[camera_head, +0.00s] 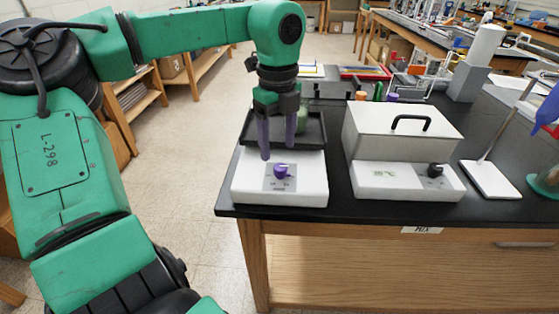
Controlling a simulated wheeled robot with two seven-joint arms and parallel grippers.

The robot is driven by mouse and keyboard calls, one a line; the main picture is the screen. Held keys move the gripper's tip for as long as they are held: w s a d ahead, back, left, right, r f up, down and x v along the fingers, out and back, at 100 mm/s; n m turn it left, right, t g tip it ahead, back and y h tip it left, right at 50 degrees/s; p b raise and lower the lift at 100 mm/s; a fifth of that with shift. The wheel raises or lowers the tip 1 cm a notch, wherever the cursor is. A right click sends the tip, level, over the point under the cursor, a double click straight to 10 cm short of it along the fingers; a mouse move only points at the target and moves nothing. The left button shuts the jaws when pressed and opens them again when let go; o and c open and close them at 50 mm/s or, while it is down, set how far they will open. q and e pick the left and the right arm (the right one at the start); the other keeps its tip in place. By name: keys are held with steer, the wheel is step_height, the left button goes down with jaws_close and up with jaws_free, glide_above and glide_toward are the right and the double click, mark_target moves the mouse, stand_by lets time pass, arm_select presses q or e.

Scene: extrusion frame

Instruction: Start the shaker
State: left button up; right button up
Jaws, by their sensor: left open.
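The shaker (300,191) is a white box with a black tray (312,131) on top, near the left front corner of the black bench. A purple knob (281,171) sits on a grey panel on its front. A greenish vessel (303,115) stands on the tray, partly hidden behind my gripper. My left gripper (277,150) points down over the front of the tray, just above and behind the knob. Its two purple fingers are apart, with nothing seen between them. I cannot tell whether a fingertip touches the shaker. My right gripper is not in view.
A white lidded box (402,137) with a black handle and a black knob (435,170) stands right of the shaker. A stand with a white base (490,180) is farther right. Colored racks (365,73) lie behind. The bench's front strip (330,214) is clear.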

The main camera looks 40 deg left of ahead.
mark_target(280, 166)
arm_select(q)
steer(key=f, duration=0.2)
steer(key=w+f, duration=0.1)
steer(key=f, duration=0.2)
steer(key=shift+a+f, duration=0.15)
steer(key=shift+f, duration=0.1)
steer(key=shift+s+f, duration=0.1)
steer(key=shift+f, duration=0.05)
steer(key=shift+c, duration=0.9)
jaws_close()
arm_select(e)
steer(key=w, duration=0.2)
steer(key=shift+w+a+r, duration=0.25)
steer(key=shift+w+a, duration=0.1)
